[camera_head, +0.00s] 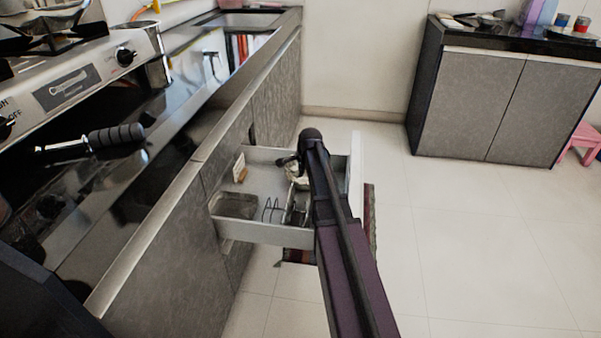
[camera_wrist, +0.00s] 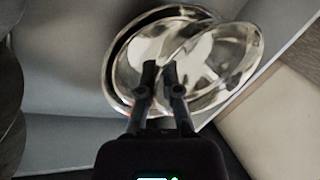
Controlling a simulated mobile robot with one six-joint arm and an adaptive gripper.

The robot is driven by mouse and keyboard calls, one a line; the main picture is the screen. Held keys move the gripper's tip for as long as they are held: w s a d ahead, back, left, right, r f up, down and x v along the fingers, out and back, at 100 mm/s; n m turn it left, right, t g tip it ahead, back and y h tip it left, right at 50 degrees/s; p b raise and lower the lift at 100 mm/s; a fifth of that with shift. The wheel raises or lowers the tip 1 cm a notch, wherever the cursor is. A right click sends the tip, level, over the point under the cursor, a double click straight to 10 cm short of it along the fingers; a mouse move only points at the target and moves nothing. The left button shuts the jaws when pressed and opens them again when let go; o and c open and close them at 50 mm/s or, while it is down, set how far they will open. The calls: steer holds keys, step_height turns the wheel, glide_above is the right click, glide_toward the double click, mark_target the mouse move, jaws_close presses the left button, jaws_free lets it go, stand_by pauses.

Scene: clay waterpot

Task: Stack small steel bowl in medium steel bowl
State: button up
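Two shiny steel bowls lie overlapping inside the open drawer in the wrist view. The left one, which looks like the medium steel bowl (camera_wrist: 126,62), has the wider round rim. The right one, which looks like the small steel bowl (camera_wrist: 232,60), is tilted and overlaps the medium bowl's right side. My gripper (camera_wrist: 160,72) is over the bowls with its fingers close together, and the small bowl's near-left rim runs in between the fingertips. Their contact point is partly hidden. In the head view my gripper (camera_head: 290,164) is in the drawer, and my arm hides most of the bowls.
The open drawer (camera_head: 262,235) has dividers, a metal tin (camera_head: 236,205) and wire racks. A rug (camera_head: 371,215) lies beyond the drawer. The floor to the right is clear up to a cabinet (camera_head: 500,105).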

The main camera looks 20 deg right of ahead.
steer(key=o, duration=0.3)
steer(key=shift+o, duration=0.2)
steer(key=shift+r, duration=0.15)
steer(key=shift+r+p, duration=0.6)
steer(key=shift+p, duration=0.1)
steer(key=p+v, duration=1.1)
steer(key=shift+s+r, duration=0.2)
steer(key=shift+r, duration=0.1)
steer(key=shift+a, duration=0.1)
steer(key=s+a+f+n+g, duration=0.1)
steer(key=s+a+n+g, duration=0.3)
steer(key=s+a+n, duration=1.3)
steer(key=s+a, duration=0.4)
steer(key=a, duration=0.1)
steer(key=shift+s+n, duration=0.3)
steer(key=shift+s, duration=0.1)
